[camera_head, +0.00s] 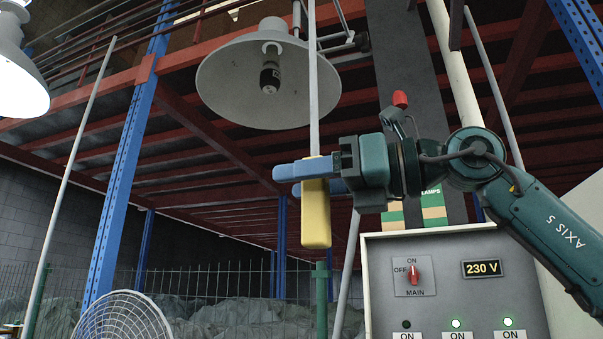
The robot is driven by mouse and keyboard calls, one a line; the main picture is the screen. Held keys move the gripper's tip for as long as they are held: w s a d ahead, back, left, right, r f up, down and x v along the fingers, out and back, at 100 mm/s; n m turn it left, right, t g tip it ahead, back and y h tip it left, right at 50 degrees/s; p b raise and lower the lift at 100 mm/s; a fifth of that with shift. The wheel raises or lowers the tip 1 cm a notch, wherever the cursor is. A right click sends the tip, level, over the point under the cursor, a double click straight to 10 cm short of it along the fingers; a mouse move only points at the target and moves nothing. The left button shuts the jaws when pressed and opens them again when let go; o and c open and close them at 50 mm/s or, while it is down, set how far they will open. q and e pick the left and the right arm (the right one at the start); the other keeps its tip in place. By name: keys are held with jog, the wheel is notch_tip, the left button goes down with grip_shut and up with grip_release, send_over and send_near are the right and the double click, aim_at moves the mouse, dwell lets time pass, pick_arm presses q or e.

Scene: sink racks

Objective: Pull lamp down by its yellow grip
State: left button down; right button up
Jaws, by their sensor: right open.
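The yellow grip (316,220) hangs upright at the lower end of a pale rod (313,95) in the middle of the head view. A lamp with a wide grey shade (225,85) hangs behind the rod, its bulb unlit. My right gripper (298,178) comes in from the right, with its blue fingers at the upper part of the yellow grip. It is open, and its fingertips reach out past the grip's left side. The grip hides part of the fingers, and I cannot tell whether they touch it. My left gripper is not in view.
A lit lamp (20,75) is at the upper left. A grey control panel (447,300) with a red switch stands below my right arm. A blue post (128,165) and a round wire guard (122,318) are at left.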

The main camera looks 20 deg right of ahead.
jog(key=shift+w+a, duration=0.2)
jog(key=shift+a, duration=0.05)
jog(key=shift+c, duration=0.3)
grip_shut()
